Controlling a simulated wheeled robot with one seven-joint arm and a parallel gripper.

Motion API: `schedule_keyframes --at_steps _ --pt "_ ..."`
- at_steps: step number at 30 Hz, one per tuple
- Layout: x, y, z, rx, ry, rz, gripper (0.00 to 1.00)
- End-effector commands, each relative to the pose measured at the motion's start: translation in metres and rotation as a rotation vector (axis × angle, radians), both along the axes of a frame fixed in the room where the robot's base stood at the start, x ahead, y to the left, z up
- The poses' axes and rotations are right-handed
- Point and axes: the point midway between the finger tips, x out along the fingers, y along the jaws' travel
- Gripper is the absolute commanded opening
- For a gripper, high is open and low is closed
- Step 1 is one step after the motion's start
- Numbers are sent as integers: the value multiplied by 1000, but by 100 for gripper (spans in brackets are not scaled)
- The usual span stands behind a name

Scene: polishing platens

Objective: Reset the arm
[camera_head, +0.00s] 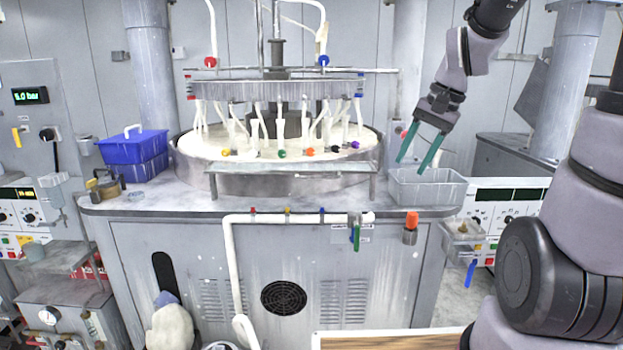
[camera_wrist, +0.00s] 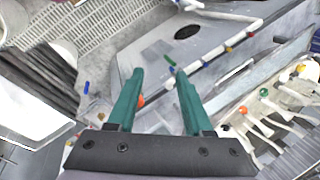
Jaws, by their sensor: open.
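My gripper (camera_head: 420,149) hangs at the upper right of the head view, its two green fingers apart and pointing down. It is above the clear plastic bin (camera_head: 428,188) at the right end of the bench. In the wrist view my gripper (camera_wrist: 160,85) shows both green fingers spread, with nothing between them. The cabinet front shows beyond the fingertips there. My arm rises from the gripper to the top edge of the head view.
The polishing machine (camera_head: 276,178) with its ring of hoses stands left of my gripper. A blue crate (camera_head: 133,150) sits at the bench's left end. An orange-capped bottle (camera_head: 411,228) and a white pipe (camera_head: 290,218) are at the bench front. Grey columns stand behind.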

Motion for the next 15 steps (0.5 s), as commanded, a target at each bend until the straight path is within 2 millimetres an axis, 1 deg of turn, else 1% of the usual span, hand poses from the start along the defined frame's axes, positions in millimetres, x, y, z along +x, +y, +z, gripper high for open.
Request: schedule_keyframes --at_steps 1,6,10,12,15 --pt "-11 -1 18 -33 -60 20 51" --pt "-49 -11 61 -115 -230 74 51" --pt "-75 -19 85 -154 -342 105 51" --pt "-86 -22 94 -167 -386 117 51" --pt "-97 -26 101 -176 -431 128 51"
